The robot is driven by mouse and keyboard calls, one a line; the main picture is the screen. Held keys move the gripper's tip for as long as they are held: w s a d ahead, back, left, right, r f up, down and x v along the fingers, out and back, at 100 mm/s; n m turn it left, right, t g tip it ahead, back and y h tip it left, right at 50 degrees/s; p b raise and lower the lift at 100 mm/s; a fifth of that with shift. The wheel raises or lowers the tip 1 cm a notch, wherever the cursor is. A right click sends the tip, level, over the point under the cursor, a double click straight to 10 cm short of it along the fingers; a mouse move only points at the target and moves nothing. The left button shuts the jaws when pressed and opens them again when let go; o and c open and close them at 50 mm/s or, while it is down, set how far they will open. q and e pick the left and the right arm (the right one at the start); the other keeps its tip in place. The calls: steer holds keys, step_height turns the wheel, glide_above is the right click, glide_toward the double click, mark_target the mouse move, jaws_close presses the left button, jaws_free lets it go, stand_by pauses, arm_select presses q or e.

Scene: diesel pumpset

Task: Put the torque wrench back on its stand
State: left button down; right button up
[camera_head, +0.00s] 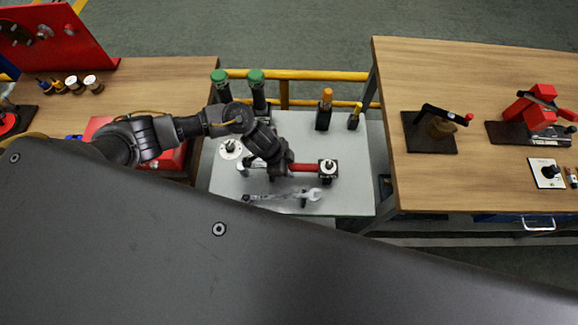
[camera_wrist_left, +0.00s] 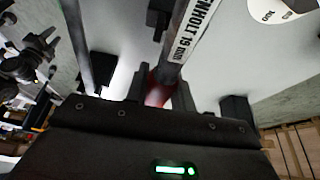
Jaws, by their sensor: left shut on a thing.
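The torque wrench lies across the white table (camera_head: 345,140) in the head view, its red handle (camera_head: 303,167) pointing right. My left gripper (camera_head: 288,168) is shut on it, with the red grip (camera_wrist_left: 158,92) between its fingers in the left wrist view. There the grey shaft with a white label (camera_wrist_left: 196,30) runs away from the fingers. The handle's right end meets or overlaps a black block (camera_head: 327,178), probably part of the stand; I cannot tell whether the wrench rests on it. My arm hides part of the wrench. My right gripper is not in view.
A metal spanner (camera_head: 280,196) lies in front of the wrench, close to it. Green-capped tools (camera_head: 256,85) and an orange-handled tool (camera_head: 325,97) stand at the back edge.

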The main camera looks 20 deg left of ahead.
arm_select(q)
steer(key=shift+f+b, duration=0.65)
steer(key=shift+f, duration=0.3)
steer(key=c, duration=1.1)
jaws_free()
steer(key=v, duration=1.1)
steer(key=shift+p, duration=0.3)
steer(key=shift+d, duration=0.1)
